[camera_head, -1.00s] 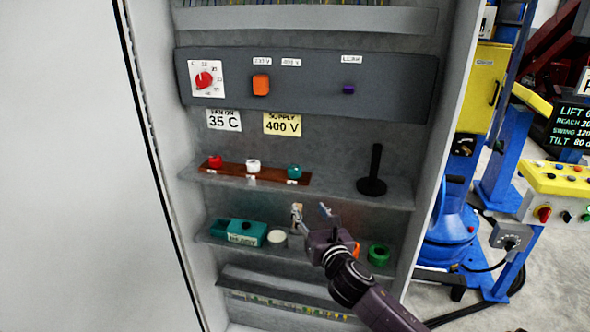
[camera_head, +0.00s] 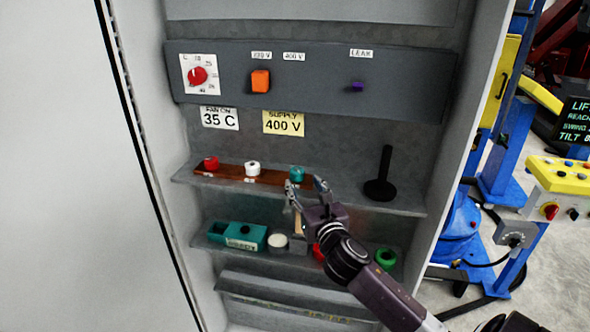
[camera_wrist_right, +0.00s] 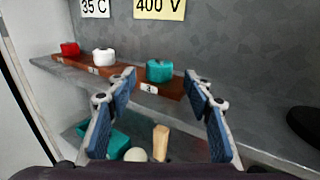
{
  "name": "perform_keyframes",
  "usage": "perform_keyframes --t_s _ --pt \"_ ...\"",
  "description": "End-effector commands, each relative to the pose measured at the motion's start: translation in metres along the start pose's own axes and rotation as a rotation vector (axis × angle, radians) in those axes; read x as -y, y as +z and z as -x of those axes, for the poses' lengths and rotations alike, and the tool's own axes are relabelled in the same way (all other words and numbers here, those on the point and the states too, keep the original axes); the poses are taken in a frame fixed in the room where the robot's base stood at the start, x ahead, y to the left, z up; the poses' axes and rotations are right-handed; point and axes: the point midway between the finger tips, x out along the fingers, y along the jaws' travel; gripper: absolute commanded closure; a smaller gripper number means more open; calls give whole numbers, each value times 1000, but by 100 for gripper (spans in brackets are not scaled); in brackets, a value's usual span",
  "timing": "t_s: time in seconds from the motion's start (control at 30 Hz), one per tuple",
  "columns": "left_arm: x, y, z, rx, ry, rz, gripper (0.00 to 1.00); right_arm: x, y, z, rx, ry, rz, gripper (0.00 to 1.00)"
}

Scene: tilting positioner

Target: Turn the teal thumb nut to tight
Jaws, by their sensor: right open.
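The teal thumb nut (camera_head: 297,173) sits at the right end of a brown wooden strip (camera_head: 226,171) on the upper shelf. In the right wrist view the teal nut (camera_wrist_right: 159,71) shows ahead, between and beyond the fingers. My right gripper (camera_head: 306,183) is open just in front of and slightly below the nut, apparently not touching it. In the right wrist view the open fingers (camera_wrist_right: 160,90) have nothing between them at their tips. A red nut (camera_head: 211,163) and a white nut (camera_head: 252,168) stand left on the same strip. My left gripper is not in view.
A black post on a round base (camera_head: 380,188) stands right on the upper shelf. The lower shelf holds a teal box (camera_head: 230,234), a white round piece (camera_head: 278,241) and a green ring (camera_head: 386,258). A grey panel (camera_head: 220,82) with knobs is above. The cabinet wall (camera_head: 465,130) bounds the right.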

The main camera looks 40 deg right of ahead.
Motion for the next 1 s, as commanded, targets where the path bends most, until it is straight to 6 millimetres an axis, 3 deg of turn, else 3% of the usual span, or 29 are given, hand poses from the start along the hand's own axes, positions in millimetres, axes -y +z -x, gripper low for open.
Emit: perform_keyframes --t_s 0.3,0.5,0.9,1.0 --pt "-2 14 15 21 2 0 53 -1 3 -45 1 0 -5 53" --pt "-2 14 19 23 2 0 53 0 2 -64 0 0 -3 53" --pt "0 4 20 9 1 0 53 -1 0 -69 0 2 -2 53" --pt "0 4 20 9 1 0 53 -1 0 -69 0 2 -2 64"
